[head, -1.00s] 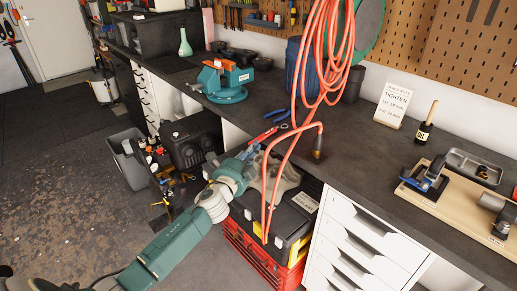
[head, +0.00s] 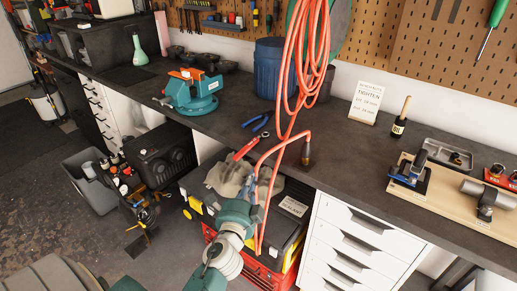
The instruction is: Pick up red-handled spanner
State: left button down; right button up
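The red-handled spanner (head: 246,148) lies on the dark workbench near its front edge, its metal head pointing toward the back right. My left arm comes up from the bottom of the head view. My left gripper (head: 253,183) is below and in front of the spanner, apart from it, over the toolbox area at the bench's front. The gripper is small and partly covered by the hanging orange hose, so its finger opening cannot be made out. My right gripper is not in view.
Blue-handled pliers (head: 258,121) lie behind the spanner. The orange hose (head: 300,75) hangs down close to the spanner's right. A grey cloth (head: 229,177) lies on the black toolbox (head: 290,207). A teal vice (head: 191,92) stands left.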

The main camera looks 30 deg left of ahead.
aim_at(251, 145)
pick_arm(q)
jog(key=x, duration=0.3)
jog(key=a+p+x, duration=0.1)
jog(key=x, duration=0.3)
jog(key=p+x, duration=0.1)
jog(key=x, duration=0.3)
jog(key=shift+a, duration=0.75)
jog(key=shift+w, duration=0.1)
jog(key=shift+w+a+b, duration=0.2)
jog(key=shift+w+a, duration=0.05)
jog(key=shift+a, duration=0.35)
jog(key=shift+w+a+b, duration=0.15)
jog(key=shift+w+a, duration=0.1)
jog(key=shift+a, duration=0.3)
jog(key=shift+w+a+f, duration=0.1)
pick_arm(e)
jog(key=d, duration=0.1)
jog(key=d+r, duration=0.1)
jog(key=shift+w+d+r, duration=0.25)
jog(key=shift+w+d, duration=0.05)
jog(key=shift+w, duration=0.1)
